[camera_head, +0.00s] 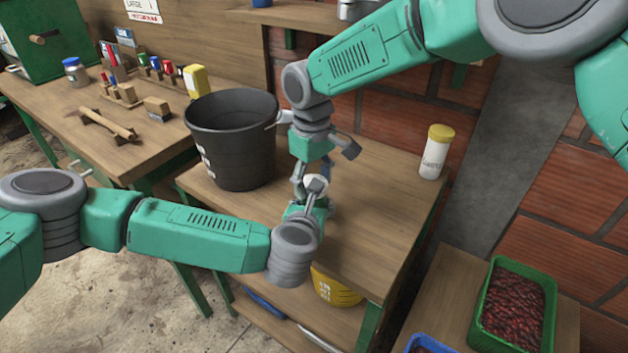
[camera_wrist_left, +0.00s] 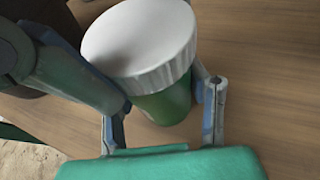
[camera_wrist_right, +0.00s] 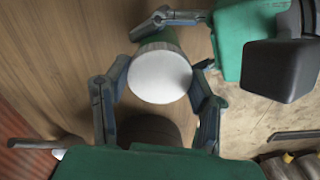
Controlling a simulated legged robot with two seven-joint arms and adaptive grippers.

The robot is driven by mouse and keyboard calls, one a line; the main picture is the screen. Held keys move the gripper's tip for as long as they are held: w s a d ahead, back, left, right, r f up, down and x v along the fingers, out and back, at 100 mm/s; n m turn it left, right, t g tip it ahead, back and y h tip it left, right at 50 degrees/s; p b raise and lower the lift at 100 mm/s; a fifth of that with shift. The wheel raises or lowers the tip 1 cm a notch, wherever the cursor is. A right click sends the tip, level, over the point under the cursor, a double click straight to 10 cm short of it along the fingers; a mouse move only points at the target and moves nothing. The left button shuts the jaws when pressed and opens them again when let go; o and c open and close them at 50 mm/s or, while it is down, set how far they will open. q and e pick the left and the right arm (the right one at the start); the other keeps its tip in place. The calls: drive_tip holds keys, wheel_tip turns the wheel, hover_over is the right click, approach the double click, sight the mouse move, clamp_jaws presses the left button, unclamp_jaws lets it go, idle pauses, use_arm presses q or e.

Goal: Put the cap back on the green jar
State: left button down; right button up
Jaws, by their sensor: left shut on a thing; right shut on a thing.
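The green jar (camera_wrist_left: 166,106) stands upright over the wooden table, with the white cap (camera_wrist_left: 140,40) on its top. Whether the cap is fully seated cannot be told. My left gripper (camera_wrist_left: 164,112) is shut on the jar's body from the side, below the cap. My right gripper (camera_wrist_right: 162,72) comes from above, its fingers on either side of the cap (camera_wrist_right: 160,78), shut on it. In the right wrist view the green jar (camera_wrist_right: 156,38) shows past the cap's edge. In the head view the grippers hide most of the jar; a bit of the white cap (camera_head: 316,182) shows.
A black bucket (camera_head: 232,145) stands just left of the grippers. A white bottle with a yellow lid (camera_head: 436,152) stands at the right of the table. A yellow container (camera_head: 334,288) is on the lower shelf. The tabletop between the grippers and the white bottle is clear.

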drive_tip(key=m, duration=0.5)
drive_tip(key=shift+w+a, duration=0.1)
drive_tip(key=shift+a, duration=0.05)
drive_tip(key=m, duration=0.4)
drive_tip(key=shift+w, duration=0.1)
drive_tip(key=o, duration=0.7)
drive_tip(key=shift+r, duration=2.3)
